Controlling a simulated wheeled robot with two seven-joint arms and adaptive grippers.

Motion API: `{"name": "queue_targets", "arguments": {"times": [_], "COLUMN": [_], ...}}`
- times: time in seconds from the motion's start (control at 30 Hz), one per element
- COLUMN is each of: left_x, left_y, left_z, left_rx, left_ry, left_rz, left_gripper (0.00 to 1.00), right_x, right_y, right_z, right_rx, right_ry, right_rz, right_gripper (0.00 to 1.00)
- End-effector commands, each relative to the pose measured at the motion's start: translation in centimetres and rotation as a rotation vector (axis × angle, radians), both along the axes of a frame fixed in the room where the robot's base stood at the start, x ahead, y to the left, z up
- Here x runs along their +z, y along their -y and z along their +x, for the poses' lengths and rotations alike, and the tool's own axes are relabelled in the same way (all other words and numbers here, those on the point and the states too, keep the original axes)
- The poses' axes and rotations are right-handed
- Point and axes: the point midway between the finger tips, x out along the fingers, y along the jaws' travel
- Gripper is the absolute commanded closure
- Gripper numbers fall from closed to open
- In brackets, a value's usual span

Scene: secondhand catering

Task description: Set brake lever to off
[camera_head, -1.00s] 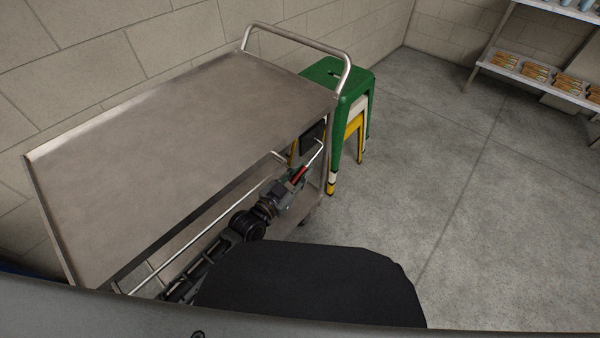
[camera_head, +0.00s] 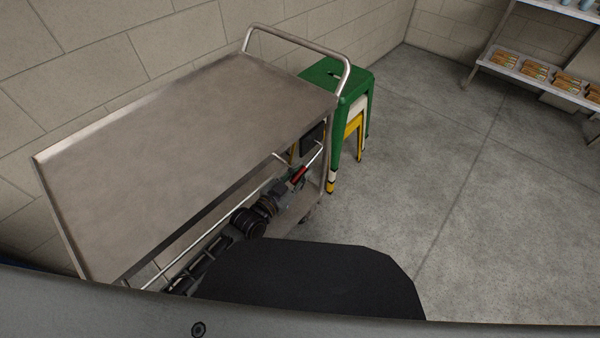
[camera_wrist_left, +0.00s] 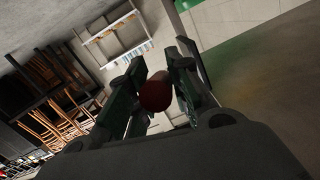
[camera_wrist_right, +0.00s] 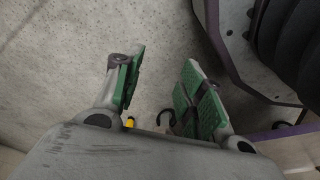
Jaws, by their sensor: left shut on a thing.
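The brake lever's red grip (camera_head: 299,174) shows at the right end of the steel cart (camera_head: 190,130), below its top. A thin pale rod runs from the grip up towards a dark panel (camera_head: 312,138). My left gripper (camera_head: 287,187) is at the grip, beneath the cart's top edge. In the left wrist view the grip's round red end (camera_wrist_left: 155,95) sits between the two fingers (camera_wrist_left: 160,88), which are shut on it. The lever's pivot and markings cannot be made out. My right gripper (camera_wrist_right: 163,78) is open and empty above the grey floor.
A stack of stools, green (camera_head: 352,82) on top, stands just beyond the cart's handle (camera_head: 300,42). Shelves with packaged goods (camera_head: 535,70) stand at the back right. The floor (camera_head: 450,190) right of the cart is clear. A block wall runs behind the cart.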

Motion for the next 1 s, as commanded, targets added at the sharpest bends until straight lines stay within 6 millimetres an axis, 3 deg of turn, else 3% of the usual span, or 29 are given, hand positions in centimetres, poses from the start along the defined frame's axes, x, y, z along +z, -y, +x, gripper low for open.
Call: {"name": "queue_targets", "arguments": {"times": [0.63,1.0], "left_x": [0.6,0.6], "left_y": [-0.1,-0.1], "left_z": [-0.1,-0.1], "left_rx": [0.000,0.001], "left_ry": [-0.027,-0.033], "left_rz": [0.020,0.023], "left_gripper": [1.00,1.00], "right_x": [-4.0,-4.8], "right_y": [2.2,2.5], "right_z": [-2.4,-2.8], "right_rx": [-0.005,-0.006], "right_ry": [0.018,0.025], "right_rz": [-0.019,-0.021], "right_gripper": [0.60,0.60]}}
